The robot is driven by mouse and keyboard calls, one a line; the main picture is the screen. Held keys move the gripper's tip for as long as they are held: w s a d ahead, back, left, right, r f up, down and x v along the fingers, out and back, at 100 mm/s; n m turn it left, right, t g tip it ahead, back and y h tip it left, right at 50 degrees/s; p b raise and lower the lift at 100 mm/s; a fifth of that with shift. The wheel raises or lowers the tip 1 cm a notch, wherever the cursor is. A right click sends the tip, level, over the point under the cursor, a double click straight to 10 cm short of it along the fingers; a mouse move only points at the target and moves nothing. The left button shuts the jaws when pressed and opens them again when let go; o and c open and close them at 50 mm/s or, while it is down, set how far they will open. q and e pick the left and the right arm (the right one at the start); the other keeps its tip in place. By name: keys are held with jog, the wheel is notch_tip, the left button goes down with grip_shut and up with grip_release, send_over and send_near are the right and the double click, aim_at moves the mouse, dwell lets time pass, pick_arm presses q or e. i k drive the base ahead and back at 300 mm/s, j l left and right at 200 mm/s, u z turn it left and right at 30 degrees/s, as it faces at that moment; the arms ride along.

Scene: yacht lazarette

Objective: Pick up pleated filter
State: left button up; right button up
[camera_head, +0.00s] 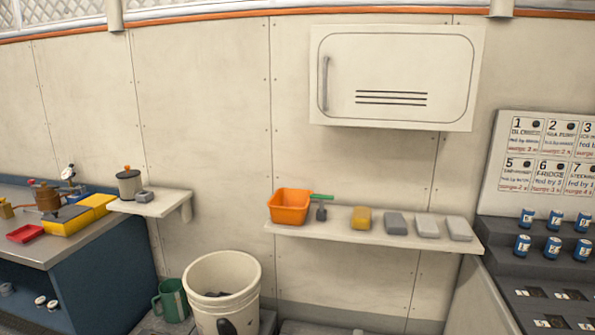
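I cannot pick out a pleated filter for certain. A grey and dark cylinder with an orange top (129,183) stands upright on a small wall shelf (165,205) at the left; its surface is too small to show pleats. Several blue and white cylinders (553,247) stand on a dark stepped rack (500,238) at the right; no pleats can be made out on them either. Neither of my grippers shows in the head view.
A wall shelf (340,236) holds an orange bin (290,206), a brush, a yellow sponge (361,219) and grey blocks. Below stand a white bucket (248,278) and green jug (172,300). A cluttered workbench (45,252) is left; a closed cabinet (396,77) hangs above.

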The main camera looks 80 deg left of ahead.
aim_at(129, 181)
jog(key=u, duration=3.8)
jog(key=z, duration=0.85)
jog(key=i+j+z, duration=0.2)
jog(key=j+z, duration=0.2)
jog(key=j, duration=0.15)
jog(key=i+j+z, duration=0.1)
jog(key=j+z, duration=0.3)
jog(key=j, duration=0.2)
jog(key=j+z, duration=0.45)
jog(key=j, duration=0.2)
